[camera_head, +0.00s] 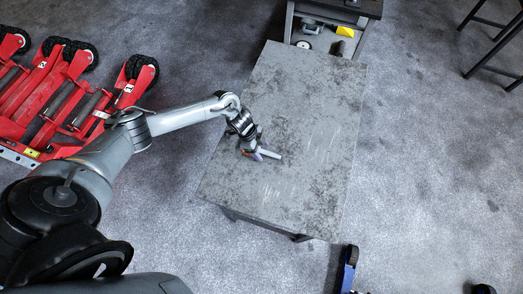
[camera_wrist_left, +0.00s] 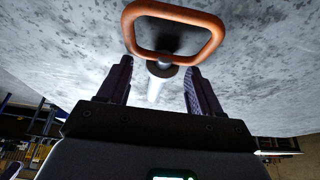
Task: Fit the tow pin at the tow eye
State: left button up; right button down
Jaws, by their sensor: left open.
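The tow pin has an orange loop handle (camera_wrist_left: 205,20) and a pale metal shaft (camera_wrist_left: 161,82); it lies on the grey table top. In the head view its pale shaft (camera_head: 269,154) points right from my left gripper (camera_head: 256,152). In the left wrist view my left gripper (camera_wrist_left: 157,72) is open, with one dark finger on each side of the shaft, just below the handle. Gaps show between the fingers and the shaft. I cannot make out the tow eye. My right gripper is not in view.
The grey table (camera_head: 312,110) is otherwise bare. Red wheeled equipment (camera_head: 55,95) stands on the floor at the left. A dark cart (camera_head: 327,30) adjoins the table's far edge. A stool (camera_head: 500,45) stands at top right.

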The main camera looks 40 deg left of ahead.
pick_arm(q)
jog(key=shift+c, duration=0.5)
grip_shut()
jog(key=shift+r, duration=0.1)
